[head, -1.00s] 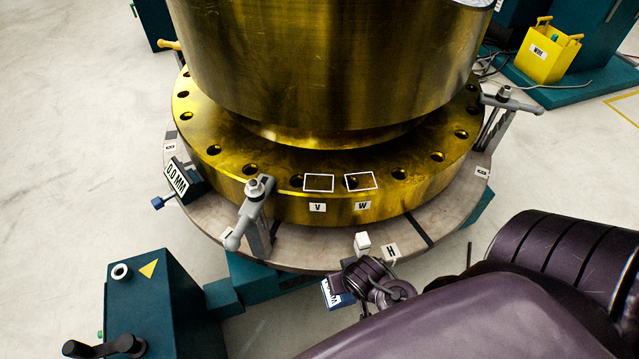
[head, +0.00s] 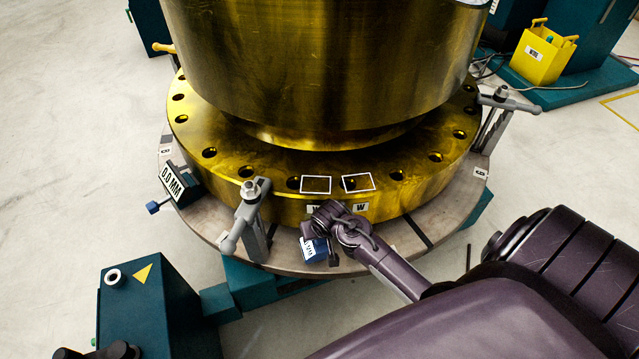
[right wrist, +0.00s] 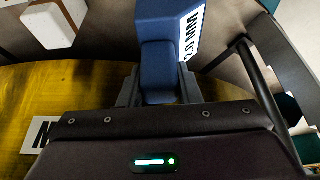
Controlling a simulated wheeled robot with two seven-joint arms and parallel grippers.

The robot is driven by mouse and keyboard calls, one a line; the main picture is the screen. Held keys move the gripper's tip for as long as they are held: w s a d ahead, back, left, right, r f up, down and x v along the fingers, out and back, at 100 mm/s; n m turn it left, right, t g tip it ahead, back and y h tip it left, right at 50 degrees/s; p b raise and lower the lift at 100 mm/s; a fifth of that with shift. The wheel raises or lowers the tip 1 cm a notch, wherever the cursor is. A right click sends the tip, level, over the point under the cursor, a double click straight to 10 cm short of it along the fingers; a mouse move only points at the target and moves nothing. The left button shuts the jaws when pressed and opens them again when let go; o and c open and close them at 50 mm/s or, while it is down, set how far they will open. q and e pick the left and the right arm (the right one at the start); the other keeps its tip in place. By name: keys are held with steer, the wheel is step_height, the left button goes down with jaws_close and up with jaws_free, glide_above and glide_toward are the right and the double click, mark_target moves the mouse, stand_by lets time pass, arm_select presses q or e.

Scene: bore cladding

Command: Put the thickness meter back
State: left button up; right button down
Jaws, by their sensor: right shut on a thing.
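The thickness meter (head: 315,250) is a small blue block with a white display face. It is in my right gripper (head: 328,232), just in front of the brass flange's (head: 285,207) front edge. In the right wrist view the meter (right wrist: 168,30) sits between the two dark fingers (right wrist: 158,92), which are shut on it. Its white face there seems to read 2.0 MM, turned over. Two white outlined squares (head: 316,185) are on the flange top. The W label (head: 360,208) shows below the right one; the V label is mostly hidden by my gripper.
A round table (head: 395,238) carries the flange. Clamps stand at its front left (head: 251,215) and right (head: 503,100). A dark block reading 0.0 MM (head: 172,183) sits at the left rim. A white block (right wrist: 50,25) shows in the right wrist view. A teal cabinet (head: 150,310) stands front left.

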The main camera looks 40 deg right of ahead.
mark_target(314, 242)
steer(key=shift+f, duration=0.9)
steer(key=shift+w+f, duration=0.1)
steer(key=shift+f, duration=0.1)
steer(key=shift+w+f, duration=0.1)
steer(key=shift+f, duration=0.3)
steer(key=shift+f, duration=0.1)
steer(key=c, duration=1.1)
jaws_free()
steer(key=shift+o, duration=0.2)
steer(key=shift+f, duration=0.1)
